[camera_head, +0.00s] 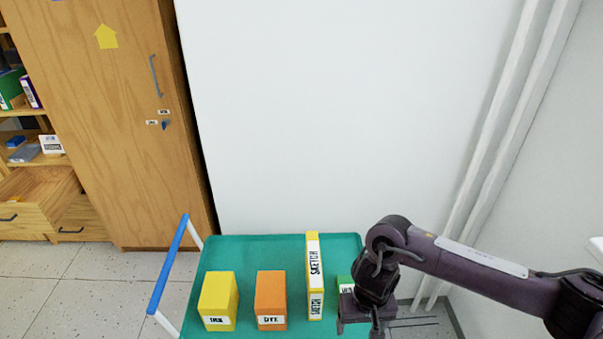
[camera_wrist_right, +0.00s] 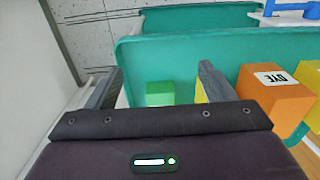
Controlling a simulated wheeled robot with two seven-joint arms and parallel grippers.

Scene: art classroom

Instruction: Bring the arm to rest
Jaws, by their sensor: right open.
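My right gripper (camera_head: 360,328) is over the right side of a green cart (camera_head: 222,258) in the head view. In the right wrist view its two fingers (camera_wrist_right: 160,85) are spread apart with nothing held between them. A green box (camera_wrist_right: 160,93) shows beyond the fingers, apart from them; in the head view the gripper partly hides this green box (camera_head: 345,283). My right arm comes in from the right, bent at the elbow. My left gripper is not in view.
On the cart stand a yellow INK box (camera_head: 219,297), an orange DYE box (camera_head: 271,296) and an upright yellow SKETCH box (camera_head: 314,270). A blue handle (camera_head: 168,265) is at the cart's left. A wooden cabinet (camera_head: 110,130) stands behind left; white pipes (camera_head: 505,130) run along the right.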

